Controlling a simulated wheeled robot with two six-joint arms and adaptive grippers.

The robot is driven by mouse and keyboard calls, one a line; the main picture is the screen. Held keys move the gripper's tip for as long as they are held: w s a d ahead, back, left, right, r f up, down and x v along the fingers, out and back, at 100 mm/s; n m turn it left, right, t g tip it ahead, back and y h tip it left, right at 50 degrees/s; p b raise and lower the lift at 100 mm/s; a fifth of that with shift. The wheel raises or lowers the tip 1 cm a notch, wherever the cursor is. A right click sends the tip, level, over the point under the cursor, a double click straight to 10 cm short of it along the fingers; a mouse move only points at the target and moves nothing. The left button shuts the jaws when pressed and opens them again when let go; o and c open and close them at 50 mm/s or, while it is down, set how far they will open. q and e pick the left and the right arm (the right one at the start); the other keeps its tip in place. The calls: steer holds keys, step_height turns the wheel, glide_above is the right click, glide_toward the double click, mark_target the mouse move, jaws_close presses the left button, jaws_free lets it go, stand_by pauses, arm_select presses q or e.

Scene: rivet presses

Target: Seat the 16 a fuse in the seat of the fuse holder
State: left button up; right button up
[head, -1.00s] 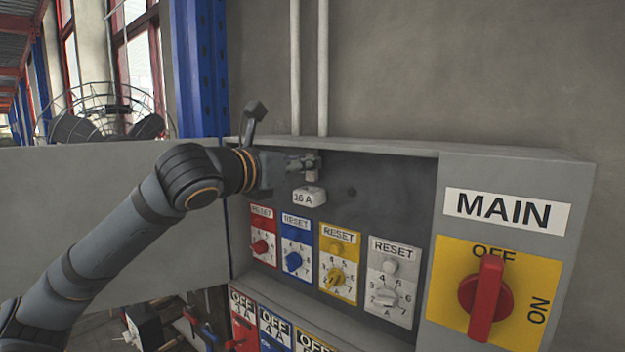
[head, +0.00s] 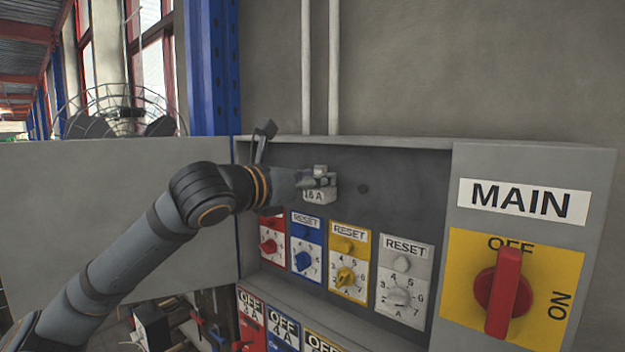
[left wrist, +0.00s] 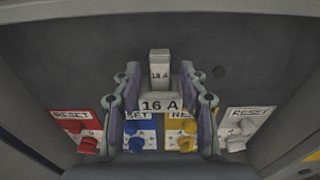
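In the head view this gripper (head: 318,180) partly covers the fuse and holder.
Red, blue, yellow (head: 349,257) and white RESET modules (head: 403,280) line the panel below the holder. A MAIN switch with a red knob (head: 503,291) is at right. The cabinet's top edge (head: 350,143) overhangs the recess; an open door (head: 110,215) is at left.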

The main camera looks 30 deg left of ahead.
arm_select(q)
steer(key=shift+r, duration=0.1)
steer(key=s+a+b, duration=0.1)
steer(key=s+b, duration=0.7)
steer(key=s, duration=0.4)
steer(key=shift+r+b, duration=0.25)
steer(key=shift+b, duration=0.05)
